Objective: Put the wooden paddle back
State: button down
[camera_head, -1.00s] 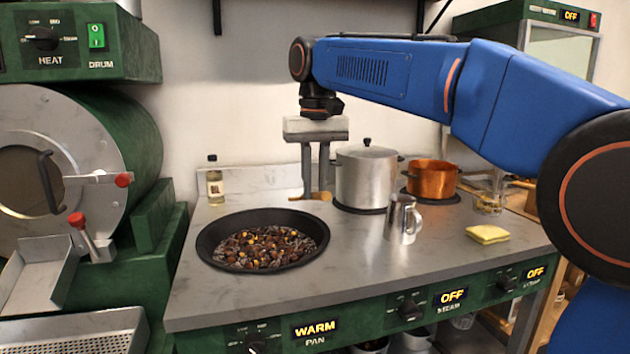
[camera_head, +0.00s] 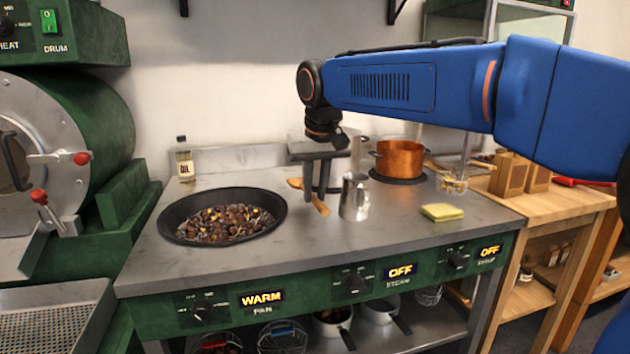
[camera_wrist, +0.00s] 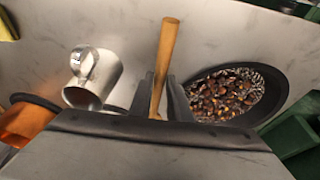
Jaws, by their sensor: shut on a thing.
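The wooden paddle (camera_head: 319,205) is between the jaws of my gripper (camera_head: 316,192), over the counter between the pan and the steel pitcher. In the wrist view the paddle's pale wooden shaft (camera_wrist: 167,48) runs up the picture between the two dark fingers of my gripper (camera_wrist: 161,85), which is shut on it. Its other end shows left of the fingers in the head view; the middle is hidden by them. I cannot tell whether the paddle touches the counter.
The black pan (camera_head: 170,232) of chestnuts is left of my gripper. The steel pitcher (camera_head: 354,197) stands close on its right. A copper pot (camera_head: 400,160), a yellow sponge (camera_head: 441,212) and an oil bottle (camera_head: 185,160) are also on the counter (camera_head: 290,248). The front middle is clear.

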jog(key=shift+f, duration=2.1)
jog(key=shift+f, duration=0.15)
jog(key=c, duration=1.6)
grip_release()
jog(key=shift+o, duration=0.2)
jog(key=v, duration=1.6)
jog(key=s+d+f+m, duration=0.1)
jog(key=s+d+f, duration=0.45)
jog(key=d, duration=0.35)
jog(key=s+d+f+m, duration=0.1)
jog(key=s+d+f, duration=0.45)
jog(key=d, duration=0.35)
jog(key=s+d+f, duration=0.3)
jog(key=s+f, duration=0.2)
jog(key=f, duration=0.1)
jog(key=s+d+f+t, duration=0.1)
jog(key=s+d+f, duration=0.3)
jog(key=f, duration=0.3)
jog(key=s+d+f+m+h, duration=0.1)
jog(key=s+d+f, duration=0.2)
jog(key=s+f, duration=0.3)
jog(key=shift+d+f+t, duration=0.15)
jog(key=shift+f+t, duration=0.15)
jog(key=shift+f, duration=0.45)
